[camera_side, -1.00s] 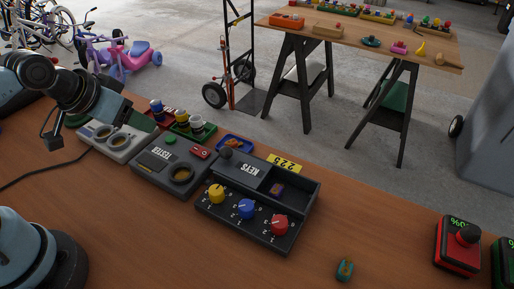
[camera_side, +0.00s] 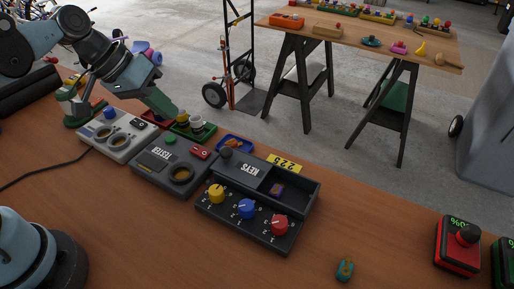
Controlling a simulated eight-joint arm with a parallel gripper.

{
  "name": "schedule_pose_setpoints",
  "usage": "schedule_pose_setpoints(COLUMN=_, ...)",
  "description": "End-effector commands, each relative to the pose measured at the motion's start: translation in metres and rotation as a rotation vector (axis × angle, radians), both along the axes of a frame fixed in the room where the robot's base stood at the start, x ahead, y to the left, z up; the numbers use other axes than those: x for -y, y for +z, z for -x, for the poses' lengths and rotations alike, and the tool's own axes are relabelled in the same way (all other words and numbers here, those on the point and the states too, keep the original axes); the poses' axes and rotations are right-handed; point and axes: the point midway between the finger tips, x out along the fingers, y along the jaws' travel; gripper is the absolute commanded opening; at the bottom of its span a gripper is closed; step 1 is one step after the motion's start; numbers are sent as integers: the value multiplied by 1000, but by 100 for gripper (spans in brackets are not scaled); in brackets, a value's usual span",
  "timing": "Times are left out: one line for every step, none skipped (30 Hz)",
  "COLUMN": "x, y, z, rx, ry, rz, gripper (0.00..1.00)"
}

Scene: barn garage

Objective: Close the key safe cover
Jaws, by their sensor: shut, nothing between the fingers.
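The key safe (camera_side: 268,232) is a dark box on the wooden bench, with a yellow, a blue and a red dial on its front panel. Its cover (camera_side: 245,166), marked KEYS and with a dark round knob (camera_side: 225,153), lies over the left part of the top. The right part is an open compartment, with a small purple and yellow item (camera_side: 277,188) inside. My gripper (camera_side: 172,112) is shut and empty. It points down and right, beyond the tester, up and left of the key safe and clear of it in the picture.
A tester box (camera_side: 165,160) stands just left of the key safe, with a pale box (camera_side: 118,148) beyond. A green tray (camera_side: 205,131) with cans and a blue tray (camera_side: 236,145) sit behind. A yellow 225 tag (camera_side: 286,163) lies behind the safe. Bench right of the safe is mostly free.

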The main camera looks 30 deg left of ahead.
Motion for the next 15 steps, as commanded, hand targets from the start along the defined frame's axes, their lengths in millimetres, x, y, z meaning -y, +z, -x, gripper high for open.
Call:
schedule_pose_setpoints(x=2, y=-5, z=-3, rx=1, ry=-2, rz=-1, gripper=0)
schedule_pose_setpoints(x=4, y=-9, z=-4, rx=1, ry=-2, rz=-1, gripper=0)
schedule_pose_setpoints(x=5, y=-13, z=-6, rx=1, ry=-2, rz=-1, gripper=0)
schedule_pose_setpoints(x=7, y=-16, z=-8, rx=1, ry=-2, rz=-1, gripper=0)
schedule_pose_setpoints(x=8, y=-20, z=-9, rx=1, ry=-2, rz=-1, gripper=0)
schedule_pose_setpoints(x=9, y=-24, z=-11, rx=1, ry=-2, rz=-2, gripper=0)
schedule_pose_setpoints(x=11, y=-28, z=-13, rx=1, ry=-2, rz=-2, gripper=0)
schedule_pose_setpoints(x=12, y=-31, z=-14, rx=1, ry=-1, rz=-2, gripper=0)
schedule_pose_setpoints(x=13, y=-35, z=-16, rx=1, ry=-1, rz=-2, gripper=0)
schedule_pose_setpoints(x=15, y=-38, z=-18, rx=1, ry=-1, rz=-2, gripper=0)
schedule_pose_setpoints(x=16, y=-42, z=-19, rx=1, ry=-1, rz=-2, gripper=0)
schedule_pose_setpoints(x=17, y=-46, z=-21, rx=1, ry=-2, rz=-2, gripper=0)
schedule_pose_setpoints(x=19, y=-49, z=-22, rx=1, ry=-2, rz=-2, gripper=0)
schedule_pose_setpoints(x=20, y=-52, z=-23, rx=1, ry=-1, rz=-2, gripper=0)
schedule_pose_setpoints(x=21, y=-56, z=-25, rx=1, ry=0, rz=-1, gripper=0)
